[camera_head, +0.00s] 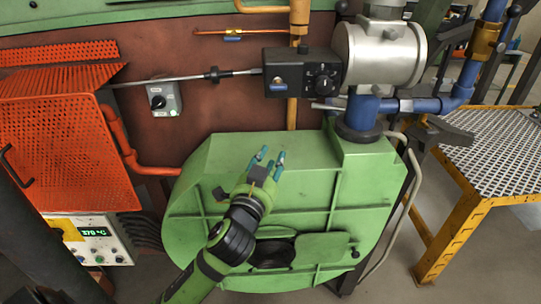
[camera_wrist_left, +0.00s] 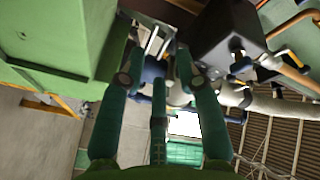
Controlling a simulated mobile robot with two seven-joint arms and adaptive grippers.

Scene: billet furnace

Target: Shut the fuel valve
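No part is labelled as the fuel valve. A thin orange pipe with a small blue fitting (camera_head: 232,39) runs along the furnace wall at the top. A thicker vertical orange pipe (camera_head: 299,12) stands right of it, above a black control box (camera_head: 290,72) with a round black knob (camera_head: 322,78). A dark box (camera_wrist_left: 222,35) also shows in the left wrist view. My left gripper (camera_head: 270,163) is open and empty, over the green housing and below the black box. Its teal fingers (camera_wrist_left: 160,75) stand apart in the left wrist view. My right gripper is not in view.
The green burner housing (camera_head: 300,190) fills the middle, with a grey cylinder (camera_head: 380,55) and blue pipes (camera_head: 425,105) above right. An orange mesh guard (camera_head: 60,140) and a panel (camera_head: 95,238) are left. A yellow-framed table (camera_head: 460,220) stands right.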

